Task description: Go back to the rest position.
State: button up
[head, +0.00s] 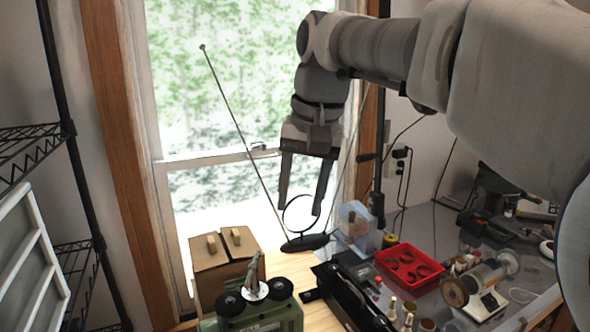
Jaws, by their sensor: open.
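My gripper (299,210) hangs from my arm in front of the window, pointing down. Its two long dark fingers are apart with nothing between them but the view behind. A black stand with a ring (298,212) and a thin antenna-like rod (236,128) shows behind and below the fingertips. I cannot tell how far the fingertips are from the ring. My arm enters from the right and reaches across the upper part of the view.
The workbench holds a red tray (381,258) with dark rings, a grinder-like machine (478,287), a green device (250,313), brown boxes (215,262) and small bottles. Wire shelving (32,150) stands at the left.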

jog(key=s+d+f+n+t+h, duration=0.1)
jog(key=s+d+f+t, duration=0.2)
jog(key=s+d+f, duration=1)
jog(key=s+f, duration=0.1)
jog(key=s, duration=0.3)
jog(key=shift+d+f+t+h, duration=0.3)
jog(key=shift+d+f+t, duration=0.05)
jog(key=shift+d+t, duration=0.05)
jog(key=shift+w, duration=0.1)
